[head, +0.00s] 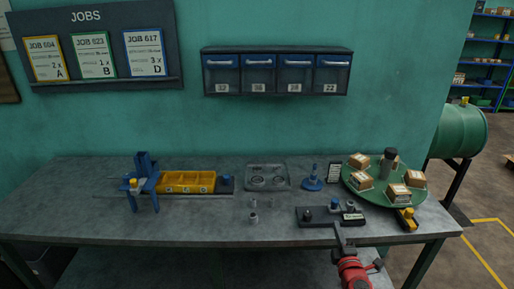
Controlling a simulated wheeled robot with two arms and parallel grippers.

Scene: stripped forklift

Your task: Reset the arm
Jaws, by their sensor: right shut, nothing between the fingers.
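My right gripper (343,243) comes in from the bottom, behind a red wrist section, at the front edge of the bench. It is shut and holds nothing I can see. Just beyond its tip lies a dark flat fixture (318,215) with a black knob (307,214), a blue knob (335,204) and a small labelled block (353,216). Whether the gripper tip touches the fixture cannot be told. I cannot tell for sure which part is the arm. My left gripper is not in view.
Small metal cylinders (253,217) stand mid-bench. The front left is clear.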

